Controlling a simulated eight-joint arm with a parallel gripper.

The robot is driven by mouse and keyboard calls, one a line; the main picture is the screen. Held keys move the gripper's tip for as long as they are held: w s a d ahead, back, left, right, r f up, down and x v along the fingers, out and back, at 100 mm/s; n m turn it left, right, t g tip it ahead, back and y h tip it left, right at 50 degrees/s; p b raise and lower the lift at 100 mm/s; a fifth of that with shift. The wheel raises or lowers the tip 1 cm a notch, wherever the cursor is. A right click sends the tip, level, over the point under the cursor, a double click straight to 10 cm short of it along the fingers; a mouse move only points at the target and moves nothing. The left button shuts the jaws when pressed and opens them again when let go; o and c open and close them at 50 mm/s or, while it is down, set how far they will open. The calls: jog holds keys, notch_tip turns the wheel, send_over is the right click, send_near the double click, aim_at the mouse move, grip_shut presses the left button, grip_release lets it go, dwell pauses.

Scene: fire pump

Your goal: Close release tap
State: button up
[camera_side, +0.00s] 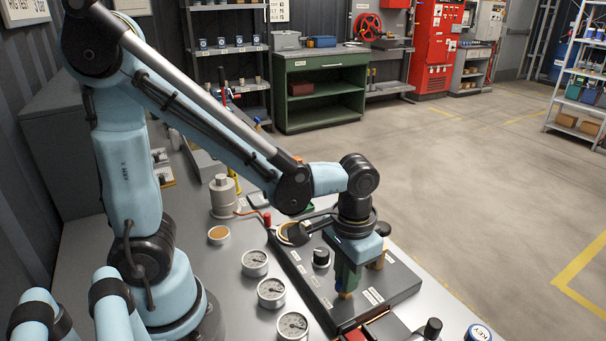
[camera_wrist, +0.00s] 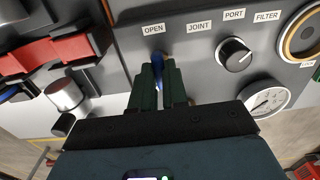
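A small blue lever (camera_wrist: 157,70), which looks like the release tap's handle, stands out from the dark panel just under the OPEN label (camera_wrist: 153,29) in the wrist view. My gripper (camera_wrist: 159,84) has its two green fingers on either side of this lever, close together. I cannot tell whether both fingers press on it. In the side view my gripper (camera_side: 346,284) points down at the dark panel (camera_side: 378,291). A brass-coloured part (camera_side: 345,295) shows at its fingertips there. The blue lever is hidden in that view.
A black knob (camera_wrist: 235,54) sits under the PORT label, right of the fingers. A round gauge (camera_wrist: 266,99) and a brass-rimmed ring (camera_wrist: 302,36) lie further right. Red parts (camera_wrist: 62,52) are on the left. Several gauges (camera_side: 271,292) stand left of the panel in the side view.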

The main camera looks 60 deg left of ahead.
grip_shut()
jog(key=m, duration=0.4)
jog(key=shift+m, duration=0.3)
jog(key=m, duration=0.9)
jog(key=shift+m, duration=2.2)
jog(key=o, duration=0.7)
grip_release()
